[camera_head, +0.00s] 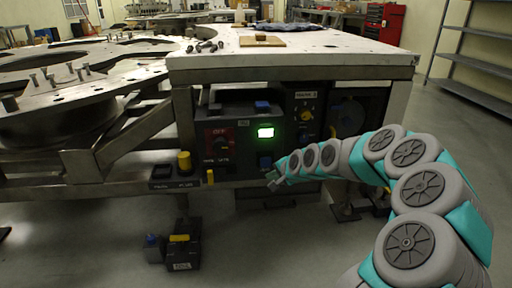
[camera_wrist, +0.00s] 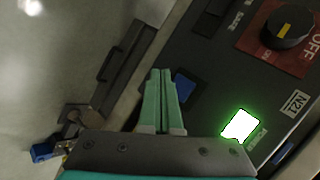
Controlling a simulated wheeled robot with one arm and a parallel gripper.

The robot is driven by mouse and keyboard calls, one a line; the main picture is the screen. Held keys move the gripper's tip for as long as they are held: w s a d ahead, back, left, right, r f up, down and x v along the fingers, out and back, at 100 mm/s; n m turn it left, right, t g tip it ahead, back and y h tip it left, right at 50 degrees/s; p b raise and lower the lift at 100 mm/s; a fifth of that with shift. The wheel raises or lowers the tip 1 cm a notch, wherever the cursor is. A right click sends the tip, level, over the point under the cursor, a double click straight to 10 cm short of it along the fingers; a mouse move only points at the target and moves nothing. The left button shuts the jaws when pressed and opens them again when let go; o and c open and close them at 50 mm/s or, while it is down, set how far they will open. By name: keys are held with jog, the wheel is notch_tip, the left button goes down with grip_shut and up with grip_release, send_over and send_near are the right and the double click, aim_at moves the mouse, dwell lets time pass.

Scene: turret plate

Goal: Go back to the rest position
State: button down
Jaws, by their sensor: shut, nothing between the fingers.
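My gripper (camera_head: 273,180) is at the end of my grey and teal arm, in front of the control panel under the table. In the wrist view its two teal fingers (camera_wrist: 161,98) are together with nothing between them. The dark panel (camera_wrist: 215,65) fills the right of that view, with a lit green display (camera_wrist: 240,125), a blue button (camera_wrist: 184,87) beside the fingertips and a black knob (camera_wrist: 287,27) on a red plate. I cannot tell whether the fingers touch the panel.
A steel workbench (camera_head: 290,68) stands above the panel, with a turret plate (camera_head: 85,90) at left. A black and yellow box (camera_head: 180,250) stands on the floor below. A grey shelf (camera_head: 470,60) is at far right. The floor at the right is clear.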

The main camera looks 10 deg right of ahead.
jog(key=s+a+r+n+g, duration=0.2)
jog(key=s+a+r+n, duration=0.1)
jog(key=s, duration=0.5)
jog(key=s+a+r+n+g, duration=0.2)
jog(key=s+a+n, duration=0.1)
jog(key=s, duration=0.5)
jog(key=s+d+n+g+h, duration=0.2)
jog(key=s+g, duration=0.1)
jog(key=s, duration=1.5)
jog(key=s+d+n+g+h, duration=0.2)
jog(key=s+d+g, duration=0.1)
jog(key=s, duration=1.5)
jog(key=shift+d+n+g, duration=0.35)
jog(key=shift+n+g, duration=0.05)
jog(key=shift+f, duration=0.1)
